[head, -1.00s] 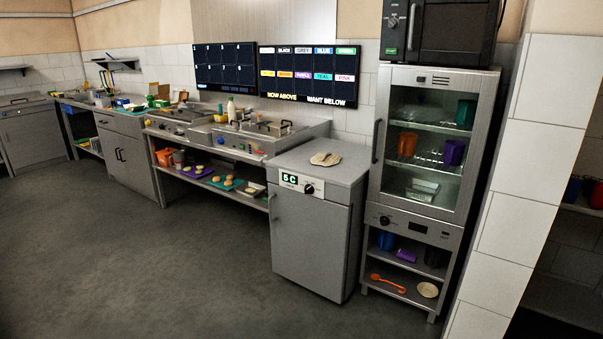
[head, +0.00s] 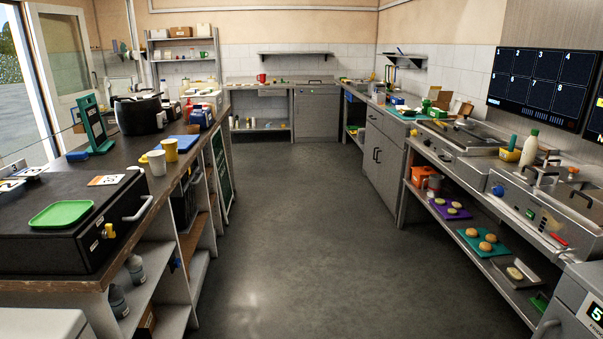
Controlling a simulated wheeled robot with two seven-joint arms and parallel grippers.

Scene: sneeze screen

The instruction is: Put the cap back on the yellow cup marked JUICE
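A yellow cup (head: 170,150) stands upright on the left counter (head: 125,155), behind the black box. A paler, cream cup (head: 157,163) stands just in front of it, to its left. No JUICE marking is readable on either cup at this size. I cannot make out a cap that clearly belongs to the yellow cup. A small pale item beside the cream cup is too small to tell. Neither of my grippers is in view.
A black box (head: 60,235) with a green tray (head: 61,214) and a tap fills the near left counter. A green stand (head: 93,125) and black pot (head: 138,113) stand farther back. The grey floor aisle (head: 290,220) is clear. Grills (head: 545,205) line the right.

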